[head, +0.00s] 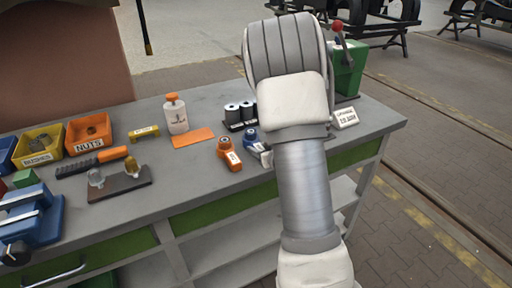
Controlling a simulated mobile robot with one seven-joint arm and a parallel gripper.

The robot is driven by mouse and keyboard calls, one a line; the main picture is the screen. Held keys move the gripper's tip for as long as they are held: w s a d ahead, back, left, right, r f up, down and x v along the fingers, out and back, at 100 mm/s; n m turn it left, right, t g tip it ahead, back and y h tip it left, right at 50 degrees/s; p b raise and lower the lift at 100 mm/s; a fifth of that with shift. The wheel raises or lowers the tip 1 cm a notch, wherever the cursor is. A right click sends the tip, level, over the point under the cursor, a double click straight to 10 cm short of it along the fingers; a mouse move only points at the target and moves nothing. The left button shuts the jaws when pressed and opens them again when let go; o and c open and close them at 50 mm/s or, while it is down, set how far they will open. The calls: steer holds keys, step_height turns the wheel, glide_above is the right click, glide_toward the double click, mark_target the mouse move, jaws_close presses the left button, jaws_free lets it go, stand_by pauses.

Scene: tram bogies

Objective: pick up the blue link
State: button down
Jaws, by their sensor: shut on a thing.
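The blue link (250,137) is at the right part of the grey bench top, just left of my arm. Its round blue end and a pale label show; the rest is hidden behind my arm. A small grey part of my gripper (267,159) shows at the arm's left edge, against the lower end of the link. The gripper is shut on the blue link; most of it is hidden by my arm. I cannot tell whether the link is clear of the bench. A similar orange link (229,152) lies just to the left, apart from it.
Left of the links are an orange pad (193,138), a white bottle (176,115) and a yellow block (144,132). Dark rollers (239,113) stand behind. A green machine with a red knob (347,68) and a white sign (346,117) stand right. Bins (88,132) are far left.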

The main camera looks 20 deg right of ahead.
steer(key=shift+r, duration=0.2)
steer(key=shift+r, duration=0.55)
steer(key=r, duration=0.1)
steer(key=d+r+p, duration=0.1)
steer(key=r, duration=0.1)
steer(key=shift+s+r, duration=0.2)
steer(key=shift+r, duration=0.05)
steer(key=s+d+r+p, duration=0.2)
steer(key=s+d+r, duration=0.3)
steer(key=d, duration=0.4)
steer(key=shift+d+r, duration=0.2)
steer(key=shift+r, duration=0.35)
steer(key=shift+s, duration=0.1)
